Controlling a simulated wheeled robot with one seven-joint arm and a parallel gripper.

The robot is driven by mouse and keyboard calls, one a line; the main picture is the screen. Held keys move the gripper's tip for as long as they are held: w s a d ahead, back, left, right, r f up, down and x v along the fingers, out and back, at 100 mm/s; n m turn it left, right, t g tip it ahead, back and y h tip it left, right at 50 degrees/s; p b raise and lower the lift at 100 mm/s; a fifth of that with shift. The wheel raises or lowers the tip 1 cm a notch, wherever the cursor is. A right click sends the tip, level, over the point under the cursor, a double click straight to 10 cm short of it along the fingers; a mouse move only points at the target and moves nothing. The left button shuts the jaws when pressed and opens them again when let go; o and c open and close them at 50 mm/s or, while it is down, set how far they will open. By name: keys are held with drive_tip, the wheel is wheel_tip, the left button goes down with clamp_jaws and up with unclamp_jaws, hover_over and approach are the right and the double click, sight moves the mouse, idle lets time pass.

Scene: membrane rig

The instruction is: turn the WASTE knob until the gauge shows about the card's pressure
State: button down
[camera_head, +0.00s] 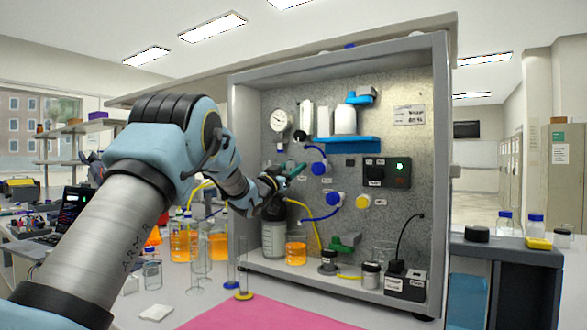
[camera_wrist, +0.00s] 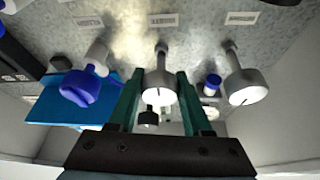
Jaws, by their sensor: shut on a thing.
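My gripper's green fingers (camera_wrist: 160,102) are shut on a grey knob with a white face (camera_wrist: 158,86) in the wrist view. A dark line shows on its face. The label above it (camera_wrist: 162,19) is too blurred to read, so I cannot tell if it says WASTE. In the head view my gripper (camera_head: 294,172) is at the panel's left half and hides that knob. The round white gauge (camera_head: 278,120) is on the panel above my gripper; its needle is too small to read. The white card (camera_head: 409,114) is at the upper right, its figures not legible.
A similar grey knob (camera_wrist: 245,88) and a blue knob (camera_wrist: 84,89) flank the held one in the wrist view. A blue shelf (camera_head: 347,141) juts from the panel. Bottles with orange liquid (camera_head: 180,245) and glass cylinders stand on the bench below my arm.

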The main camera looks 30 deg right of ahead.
drive_tip(key=shift+f+m+b, duration=0.15)
drive_tip(key=shift+m+b, duration=0.15)
drive_tip(key=shift+b, duration=0.05)
drive_tip(key=shift+m+g+b, duration=0.5)
drive_tip(key=shift+m+b, duration=0.1)
drive_tip(key=shift+m, duration=0.2)
drive_tip(key=m+g+b, duration=0.1)
drive_tip(key=m, duration=0.2)
drive_tip(key=shift+g+h+b, duration=0.3)
drive_tip(key=shift+b, duration=0.1)
drive_tip(key=m+g, duration=0.1)
drive_tip(key=m, duration=0.2)
drive_tip(key=m+g+y+b, duration=0.1)
drive_tip(key=m+g, duration=0.1)
drive_tip(key=m, duration=0.2)
drive_tip(key=shift+m, duration=0.3)
drive_tip(key=shift+c, duration=1.7)
unclamp_jaws()
drive_tip(key=b+v, duration=0.3)
drive_tip(key=v, duration=0.7)
drive_tip(key=shift+a, duration=0.4)
